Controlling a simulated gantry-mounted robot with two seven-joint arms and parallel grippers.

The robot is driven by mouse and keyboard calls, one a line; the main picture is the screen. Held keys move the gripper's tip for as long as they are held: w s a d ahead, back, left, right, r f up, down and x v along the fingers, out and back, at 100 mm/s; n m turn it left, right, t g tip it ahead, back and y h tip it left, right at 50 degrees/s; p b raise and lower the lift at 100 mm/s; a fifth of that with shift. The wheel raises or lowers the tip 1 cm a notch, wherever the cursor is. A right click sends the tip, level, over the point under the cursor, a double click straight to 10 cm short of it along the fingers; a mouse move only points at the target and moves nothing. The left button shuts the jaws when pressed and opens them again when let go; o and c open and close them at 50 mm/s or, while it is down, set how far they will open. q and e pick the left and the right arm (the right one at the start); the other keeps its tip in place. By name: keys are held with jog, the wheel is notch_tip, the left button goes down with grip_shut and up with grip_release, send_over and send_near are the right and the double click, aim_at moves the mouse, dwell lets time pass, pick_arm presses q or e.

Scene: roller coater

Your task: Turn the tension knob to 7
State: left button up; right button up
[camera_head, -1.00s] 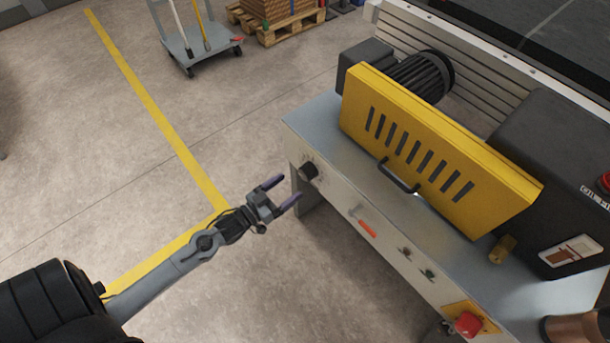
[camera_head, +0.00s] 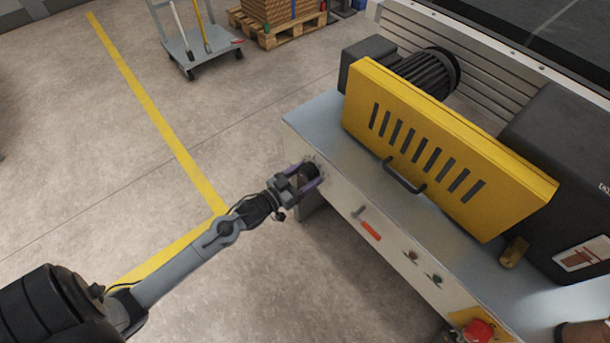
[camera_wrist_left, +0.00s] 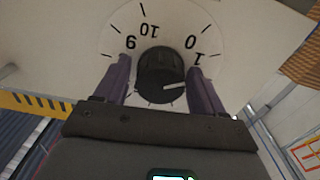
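The tension knob is a black round knob (camera_wrist_left: 160,72) with a white pointer line, on a pale dial on the machine's front panel (camera_head: 340,197). In the left wrist view the numbers 9, 10, 0 and 1 show upside down. The pointer line aims right in that view, past the 1, toward the right finger, which hides the marks there. My left gripper (camera_head: 312,180) is at the panel, its purple fingers on either side of the knob; it also shows in the left wrist view (camera_wrist_left: 162,85). The fingers are apart; firm contact cannot be told.
Right of the knob, the panel carries a red-orange label (camera_head: 370,231), small switches (camera_head: 412,255) and a red button (camera_head: 479,331). A yellow guard (camera_head: 440,150) with a black handle (camera_head: 404,176) stands above. The floor (camera_head: 90,180) to the left is clear.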

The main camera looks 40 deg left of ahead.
pick_arm(q)
jog(key=c, duration=0.8)
jog(key=shift+o, duration=0.2)
